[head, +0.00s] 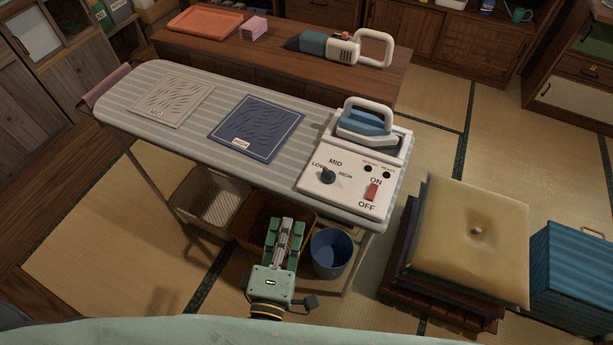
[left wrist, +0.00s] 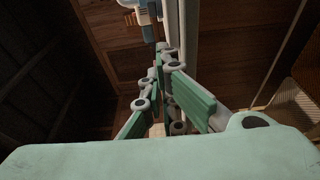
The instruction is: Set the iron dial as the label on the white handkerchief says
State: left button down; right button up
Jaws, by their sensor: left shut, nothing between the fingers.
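The pale handkerchief (head: 170,98) lies flat at the left of the ironing board. Its small label seems to read MID, but the print is tiny. A white iron station (head: 345,190) stands at the board's right end. Its dark dial (head: 328,176) sits among the marks LOW, MID and HIGH; its pointer seems turned up and left toward LOW. My left gripper (head: 288,226) is shut and empty, in front of the board's near edge, left of and apart from the dial. Its fingers also show in the left wrist view (left wrist: 164,75). My right gripper is not in view.
A navy handkerchief (head: 255,128) labelled HIGH lies mid-board. The blue iron (head: 364,123) rests on the station, behind the red ON/OFF switch (head: 371,191). Baskets and a blue bucket (head: 331,252) stand below the board. Stacked cushions (head: 468,240) stand at the right.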

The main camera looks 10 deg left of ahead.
aim_at(307, 186)
pick_arm(q)
jog(key=w, duration=0.3)
jog(key=w+p, duration=0.1)
jog(key=w, duration=0.2)
jog(key=w+r+p, duration=0.1)
jog(key=w, duration=0.3)
jog(key=shift+d, duration=0.25)
jog(key=shift+w+d+p, duration=0.4)
jog(key=shift+w+d, duration=0.45)
jog(key=shift+w, duration=0.05)
jog(key=shift+w+d+f, duration=0.15)
jog(key=shift+w+d, duration=0.35)
jog(key=shift+d, duration=0.15)
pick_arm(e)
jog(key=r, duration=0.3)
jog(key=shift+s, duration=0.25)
pick_arm(q)
jog(key=shift+a, duration=0.15)
